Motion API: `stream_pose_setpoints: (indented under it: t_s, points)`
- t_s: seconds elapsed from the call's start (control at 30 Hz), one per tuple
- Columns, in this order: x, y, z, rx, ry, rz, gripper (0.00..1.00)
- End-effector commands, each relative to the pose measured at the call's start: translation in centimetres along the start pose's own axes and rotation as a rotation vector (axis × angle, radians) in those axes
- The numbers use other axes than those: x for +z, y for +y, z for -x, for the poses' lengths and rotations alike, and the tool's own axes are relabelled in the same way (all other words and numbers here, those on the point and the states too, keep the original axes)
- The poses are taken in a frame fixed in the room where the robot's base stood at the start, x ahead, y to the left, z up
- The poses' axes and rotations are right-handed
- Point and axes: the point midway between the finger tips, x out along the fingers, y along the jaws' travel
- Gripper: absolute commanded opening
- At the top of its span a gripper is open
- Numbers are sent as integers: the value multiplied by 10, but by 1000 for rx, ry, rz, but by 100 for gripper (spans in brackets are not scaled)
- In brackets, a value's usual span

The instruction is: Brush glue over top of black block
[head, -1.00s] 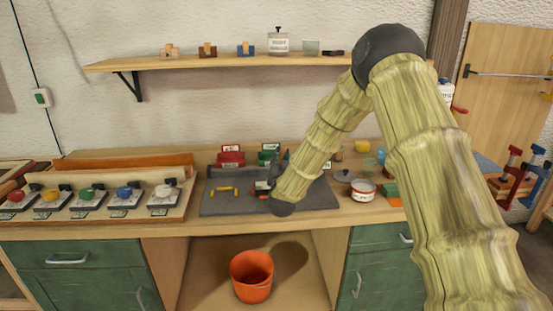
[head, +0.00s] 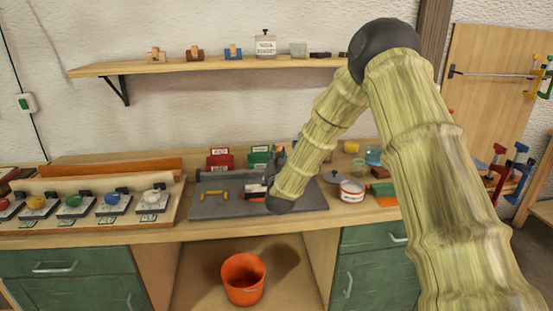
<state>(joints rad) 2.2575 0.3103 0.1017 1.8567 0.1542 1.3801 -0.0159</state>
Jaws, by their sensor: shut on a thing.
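My gripper (head: 267,181) is low over the grey mat (head: 225,211) on the bench, in the head view. The rounded end of my arm hides much of it. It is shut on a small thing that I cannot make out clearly. A small dark, white and red piece (head: 255,189) lies at the gripper's left side on the mat; I cannot tell whether they touch. I cannot pick out the black block or a brush for sure. A white and red tin (head: 352,191) stands right of the mat, with a dark round lid or dish (head: 333,177) beside it.
A yellow handle-shaped piece (head: 213,196) lies on the mat. Red (head: 219,160) and green (head: 260,158) holders stand behind it. A board with several coloured knobs (head: 113,202) is at left. An orange bucket (head: 243,279) stands below the bench. A shelf (head: 200,67) is above.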

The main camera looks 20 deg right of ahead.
Motion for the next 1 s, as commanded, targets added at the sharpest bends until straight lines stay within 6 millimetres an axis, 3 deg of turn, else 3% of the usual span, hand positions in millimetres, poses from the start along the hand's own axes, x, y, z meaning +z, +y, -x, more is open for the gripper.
stream_pose_setpoints:
  t_s: [0.5, 1.0]
  points:
    - [-39, -13, -6, 0, 1, -1, 0]
    - [-45, -15, -7, 0, 1, 0, 0]
